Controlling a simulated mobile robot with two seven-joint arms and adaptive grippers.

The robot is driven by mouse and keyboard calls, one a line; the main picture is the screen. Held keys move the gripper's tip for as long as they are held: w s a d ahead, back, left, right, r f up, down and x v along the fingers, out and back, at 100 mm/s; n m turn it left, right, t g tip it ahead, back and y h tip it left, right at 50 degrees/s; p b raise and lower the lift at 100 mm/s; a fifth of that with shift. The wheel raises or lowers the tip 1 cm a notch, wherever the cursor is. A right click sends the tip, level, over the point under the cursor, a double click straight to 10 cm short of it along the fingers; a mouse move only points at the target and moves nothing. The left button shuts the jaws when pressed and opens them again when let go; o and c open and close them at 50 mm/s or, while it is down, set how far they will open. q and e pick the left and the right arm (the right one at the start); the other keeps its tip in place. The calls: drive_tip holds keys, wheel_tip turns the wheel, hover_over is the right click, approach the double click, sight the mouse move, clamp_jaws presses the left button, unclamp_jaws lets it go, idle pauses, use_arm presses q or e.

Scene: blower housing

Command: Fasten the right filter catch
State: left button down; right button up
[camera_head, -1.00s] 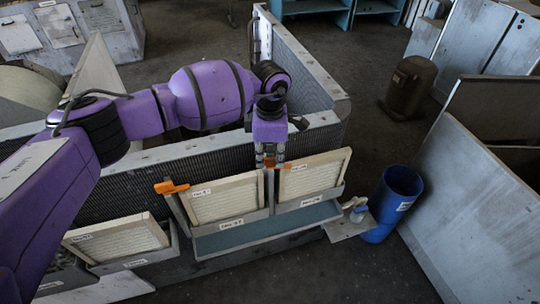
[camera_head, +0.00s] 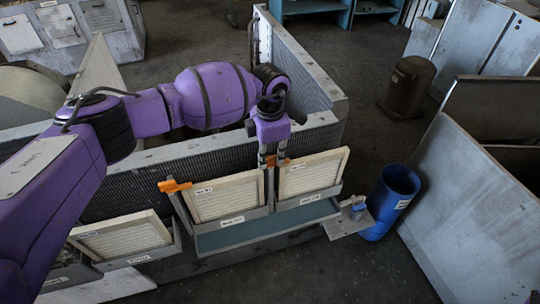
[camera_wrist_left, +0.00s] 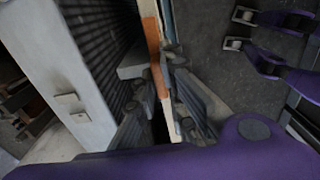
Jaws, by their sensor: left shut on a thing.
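Two pale framed filters, the left one (camera_head: 228,197) and the right one (camera_head: 308,174), lean in grey holders on the near side of the housing (camera_head: 225,153). An orange catch (camera_head: 175,186) sticks out at the left filter's upper left corner. The right orange catch (camera_head: 284,161) is at the right filter's upper left corner, partly hidden by my left gripper (camera_head: 272,163). In the left wrist view my left gripper (camera_wrist_left: 154,95) is shut on this orange catch (camera_wrist_left: 154,55), seen as an upright strip between the grey fingers.
A blue bin (camera_head: 394,200) and a small grey shelf (camera_head: 348,222) stand right of the filters. Another filter (camera_head: 125,237) leans at lower left. A large grey panel (camera_head: 475,215) stands at right. Open floor lies between.

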sight(270, 157)
use_arm(q)
drive_tip(key=c, duration=1.8)
unclamp_jaws()
drive_tip(key=shift+r, duration=0.15)
wheel_tip(270, 157, up, 12)
drive_tip(key=shift+f, duration=0.1)
